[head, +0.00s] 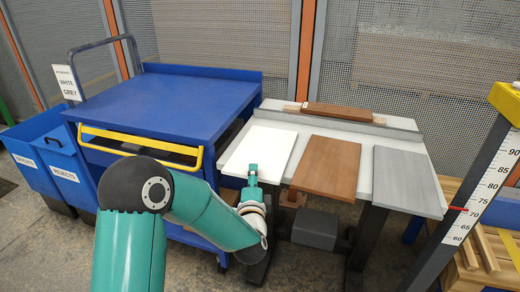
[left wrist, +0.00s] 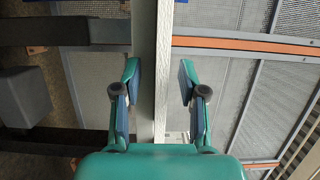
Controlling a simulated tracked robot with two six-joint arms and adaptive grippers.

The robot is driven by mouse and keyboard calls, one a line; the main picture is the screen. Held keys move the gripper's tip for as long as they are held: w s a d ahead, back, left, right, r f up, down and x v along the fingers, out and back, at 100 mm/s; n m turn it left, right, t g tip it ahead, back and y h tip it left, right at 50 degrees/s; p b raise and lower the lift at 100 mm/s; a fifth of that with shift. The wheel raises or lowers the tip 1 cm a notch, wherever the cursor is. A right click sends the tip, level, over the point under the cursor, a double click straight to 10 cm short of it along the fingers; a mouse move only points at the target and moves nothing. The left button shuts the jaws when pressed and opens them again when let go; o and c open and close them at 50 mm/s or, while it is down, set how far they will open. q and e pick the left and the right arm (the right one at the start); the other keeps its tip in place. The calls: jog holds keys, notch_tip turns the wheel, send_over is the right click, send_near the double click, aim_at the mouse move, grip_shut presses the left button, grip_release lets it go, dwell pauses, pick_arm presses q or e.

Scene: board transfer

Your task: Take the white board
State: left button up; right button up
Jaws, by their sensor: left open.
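The white board (head: 258,152) lies flat at the left end of the light-topped table (head: 365,178), its front end by the table's front edge. My left gripper (head: 252,175) is at that front end. In the left wrist view the two fingers (left wrist: 158,75) are open and apart. The white board's edge (left wrist: 163,60) runs between them, beside a greyer strip that seems to be the table's edge. Neither finger clearly touches the board. In the head view my arm and gripper hide part of the front edge. My right gripper is not in view.
A brown board (head: 326,167) and a grey board (head: 409,180) lie to the right on the same table. A brown wooden strip (head: 340,111) rests at the back rail. A blue cart (head: 165,105) stands close left, with blue bins (head: 55,150) beyond. A yellow-topped scale post (head: 480,190) stands right.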

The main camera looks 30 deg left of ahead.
pick_arm(q)
grip_shut()
jog(key=shift+r, duration=0.1)
jog(key=shift+r, duration=0.1)
dwell(0.3)
